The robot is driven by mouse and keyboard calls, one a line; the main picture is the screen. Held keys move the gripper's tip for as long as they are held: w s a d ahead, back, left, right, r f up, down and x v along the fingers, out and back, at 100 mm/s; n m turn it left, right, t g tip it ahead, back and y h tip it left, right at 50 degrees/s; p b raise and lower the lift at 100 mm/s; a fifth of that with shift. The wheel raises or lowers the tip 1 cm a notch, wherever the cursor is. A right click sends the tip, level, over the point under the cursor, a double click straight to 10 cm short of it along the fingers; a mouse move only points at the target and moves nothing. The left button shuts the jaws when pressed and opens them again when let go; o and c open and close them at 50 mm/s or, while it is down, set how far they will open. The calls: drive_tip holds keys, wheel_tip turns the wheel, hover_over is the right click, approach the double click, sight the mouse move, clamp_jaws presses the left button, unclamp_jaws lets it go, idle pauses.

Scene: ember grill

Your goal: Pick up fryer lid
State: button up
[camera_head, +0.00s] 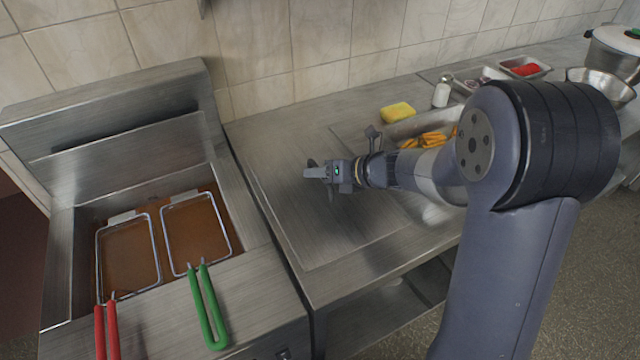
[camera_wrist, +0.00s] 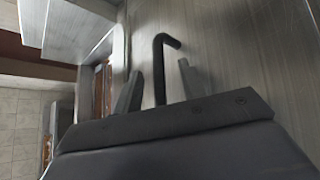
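A flat steel sheet, which looks like the fryer lid (camera_head: 300,228), lies on the counter right of the fryer. In the wrist view, a dark bent bar (camera_wrist: 158,65), seemingly its handle, stands out against the brushed steel (camera_wrist: 220,40). My gripper (camera_head: 311,173) is low over the sheet. In the wrist view my gripper (camera_wrist: 160,86) has its two fingers apart, with the bar between them and a gap on each side. The bar's lower end is hidden by the gripper body. In the head view the gripper covers the bar.
The open fryer (camera_head: 60,250) at left holds two baskets with a red handle (camera_head: 107,330) and a green handle (camera_head: 208,305). A yellow sponge (camera_head: 397,113), a shaker (camera_head: 442,94) and food trays (camera_head: 525,67) stand behind my arm. The counter's front left is clear.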

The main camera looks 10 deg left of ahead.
drive_tip(key=shift+w+a+f, duration=0.1)
drive_tip(key=shift+a+f, duration=0.1)
drive_tip(key=shift+a, duration=0.1)
clamp_jaws()
drive_tip(key=shift+r, duration=0.1)
idle(0.4)
